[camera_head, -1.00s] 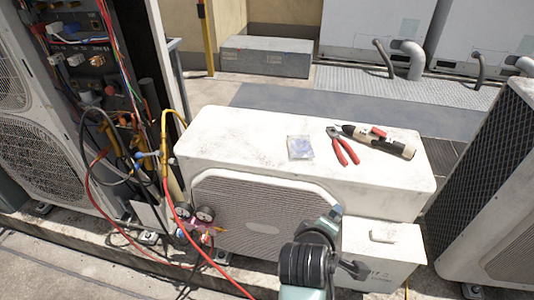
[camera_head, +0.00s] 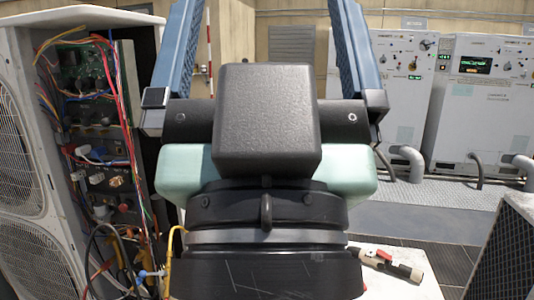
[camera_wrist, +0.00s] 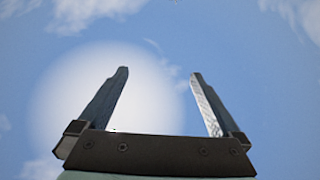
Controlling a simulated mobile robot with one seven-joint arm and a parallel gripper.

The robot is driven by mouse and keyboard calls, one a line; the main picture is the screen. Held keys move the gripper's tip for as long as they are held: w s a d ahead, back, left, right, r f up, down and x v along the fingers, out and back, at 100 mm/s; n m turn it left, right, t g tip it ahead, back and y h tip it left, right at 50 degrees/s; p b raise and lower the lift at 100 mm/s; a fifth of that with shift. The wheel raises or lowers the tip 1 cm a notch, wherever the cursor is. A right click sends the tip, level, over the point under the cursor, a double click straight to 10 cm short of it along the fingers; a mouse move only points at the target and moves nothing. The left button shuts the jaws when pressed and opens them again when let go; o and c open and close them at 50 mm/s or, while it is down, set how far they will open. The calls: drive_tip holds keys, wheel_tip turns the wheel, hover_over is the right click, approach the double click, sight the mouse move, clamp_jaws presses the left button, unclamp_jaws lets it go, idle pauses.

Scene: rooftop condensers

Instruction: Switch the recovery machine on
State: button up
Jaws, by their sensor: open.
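My gripper (camera_head: 268,15) fills the middle of the head view, raised close to the camera with its two blue fingers pointing up and spread wide. The wrist view shows the same open fingers (camera_wrist: 159,74) with nothing between them, against sky. I cannot tell for sure which thing is the recovery machine. Two pale cabinets with knobs and lit displays stand at the back right, one nearer the middle (camera_head: 402,110) and one at the right edge (camera_head: 490,125). My gripper is well apart from both and hides the middle of the scene.
An opened condenser (camera_head: 105,110) with exposed wiring stands at the left. A torch-like tool (camera_head: 390,262) lies on a white unit (camera_head: 418,285), mostly hidden behind my wrist. A dark-grilled unit (camera_head: 508,250) is at the lower right. Grey roof floor (camera_head: 430,215) shows between.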

wheel_tip(320, 180, up, 8)
drive_tip(key=p, duration=0.5)
